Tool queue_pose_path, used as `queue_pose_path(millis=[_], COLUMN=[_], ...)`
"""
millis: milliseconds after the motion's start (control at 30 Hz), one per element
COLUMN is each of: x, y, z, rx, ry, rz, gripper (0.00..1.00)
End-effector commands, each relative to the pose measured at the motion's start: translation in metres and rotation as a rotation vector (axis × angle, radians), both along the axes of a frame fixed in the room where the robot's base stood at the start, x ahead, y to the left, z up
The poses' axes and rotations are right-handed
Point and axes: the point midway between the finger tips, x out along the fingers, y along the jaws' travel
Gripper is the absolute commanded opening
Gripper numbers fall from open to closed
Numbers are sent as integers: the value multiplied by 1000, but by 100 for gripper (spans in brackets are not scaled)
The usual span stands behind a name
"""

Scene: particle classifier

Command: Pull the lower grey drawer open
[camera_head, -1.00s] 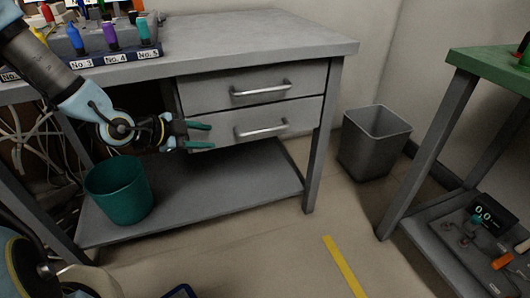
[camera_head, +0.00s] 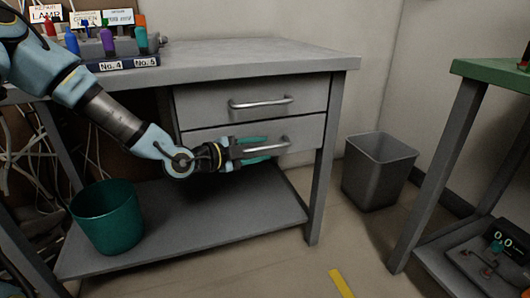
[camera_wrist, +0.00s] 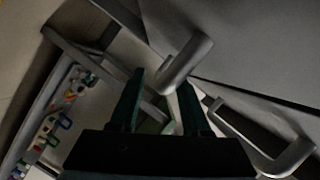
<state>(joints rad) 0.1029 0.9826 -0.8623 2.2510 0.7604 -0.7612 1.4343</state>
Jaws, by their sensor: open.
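The lower grey drawer (camera_head: 312,132) is shut under the grey workbench, below a similar upper drawer (camera_head: 305,92). Its metal bar handle (camera_head: 283,142) is partly hidden by my gripper. My gripper (camera_head: 274,146) is open, its teal fingers one above the other in front of that handle. In the wrist view my gripper (camera_wrist: 161,78) has its fingers apart, with a grey handle bar (camera_wrist: 187,62) close to the tips. I cannot tell whether the bar lies between the fingers or touches them.
A second handle (camera_wrist: 270,160) shows at lower right in the wrist view. A teal bin (camera_head: 107,218) stands on the bench's lower shelf (camera_head: 215,215). A grey bin (camera_head: 378,175) is right of the bench. A green-topped table (camera_head: 490,72) stands farther right. Floor in front is clear.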

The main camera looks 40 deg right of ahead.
Motion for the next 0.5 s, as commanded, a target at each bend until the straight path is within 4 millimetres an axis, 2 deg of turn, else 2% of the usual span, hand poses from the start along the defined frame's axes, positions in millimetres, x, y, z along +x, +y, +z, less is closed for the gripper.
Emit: queue_pose_path(millis=[200, 500], x=[-1, -1], y=[-18, -19], z=[-4, -4], rx=[1, 1], ry=[0, 0], rz=[-1, 0], gripper=[47, 47])
